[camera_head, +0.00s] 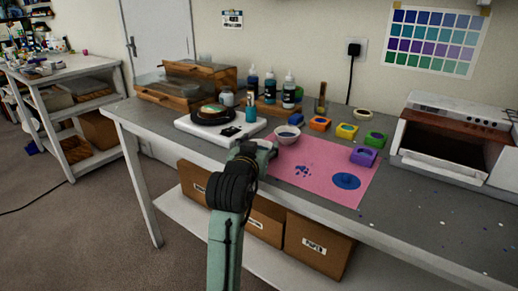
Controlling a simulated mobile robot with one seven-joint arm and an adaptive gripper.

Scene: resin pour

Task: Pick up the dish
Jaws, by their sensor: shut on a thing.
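The dish (290,141) is a small white bowl with dark blue contents, seen at the top left corner of the pink mat (325,168) on the grey workbench. My gripper (272,148) reaches in from the front, at the dish's left front side, and is shut on the dish. The fingers are small and partly hidden behind my wrist. The dish looks about level. I cannot tell whether its base touches the mat.
A white scale (204,131) with a dark round piece stands left of the dish. Dropper bottles (289,91) stand behind. Coloured moulds (346,131) sit to the right and behind. Blue resin spots (346,181) lie on the mat. A grey-white machine (455,140) stands far right.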

